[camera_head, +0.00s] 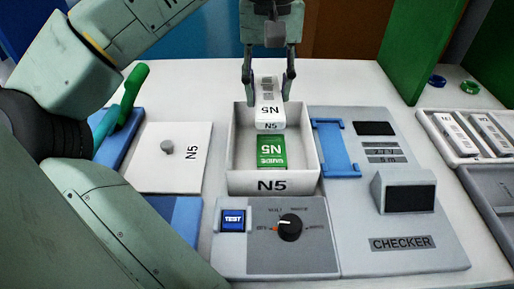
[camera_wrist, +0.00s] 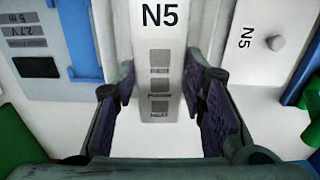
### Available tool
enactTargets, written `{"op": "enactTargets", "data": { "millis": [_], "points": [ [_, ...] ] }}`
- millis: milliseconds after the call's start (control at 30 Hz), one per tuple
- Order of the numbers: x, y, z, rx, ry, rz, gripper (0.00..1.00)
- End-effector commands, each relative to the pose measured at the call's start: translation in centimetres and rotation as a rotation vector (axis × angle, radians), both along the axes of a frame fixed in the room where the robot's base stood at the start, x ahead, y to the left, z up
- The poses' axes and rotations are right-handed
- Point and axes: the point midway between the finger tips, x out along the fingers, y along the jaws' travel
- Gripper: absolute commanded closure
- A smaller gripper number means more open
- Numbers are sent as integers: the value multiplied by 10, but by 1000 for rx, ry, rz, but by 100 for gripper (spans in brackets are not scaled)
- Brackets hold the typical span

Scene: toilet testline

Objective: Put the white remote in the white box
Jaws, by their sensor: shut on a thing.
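The white remote (camera_head: 268,112), labelled N5 with grey buttons, is held between the fingers of my gripper (camera_head: 269,82). It hangs over the back part of the white box (camera_head: 272,185), which is open at the top and marked N5 on its front. A green card (camera_head: 271,152) marked N5 lies inside the box. In the wrist view, my gripper (camera_wrist: 162,98) has its purple pads on both sides of the remote (camera_wrist: 161,60). I cannot tell how far the remote is above the box floor.
A white lid (camera_head: 168,158) with a knob and N5 lies left of the box. A grey checker (camera_head: 400,225) with a blue holder (camera_head: 334,148) stands to the right. A grey panel (camera_head: 262,258) with dial and TEST button is in front. A tray (camera_head: 462,152) holds more remotes.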

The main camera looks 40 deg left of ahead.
Motion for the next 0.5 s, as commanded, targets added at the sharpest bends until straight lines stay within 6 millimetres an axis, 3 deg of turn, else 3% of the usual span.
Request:
{"op": "enactTargets", "data": {
  "millis": [133, 333, 500],
  "points": [
    [-1, 1, -12, -3, 1, -26, 92],
    [-1, 1, -47, -4, 0, -27, 92],
    [0, 1, -60, -1, 0, -24, 92]
  ]
}}
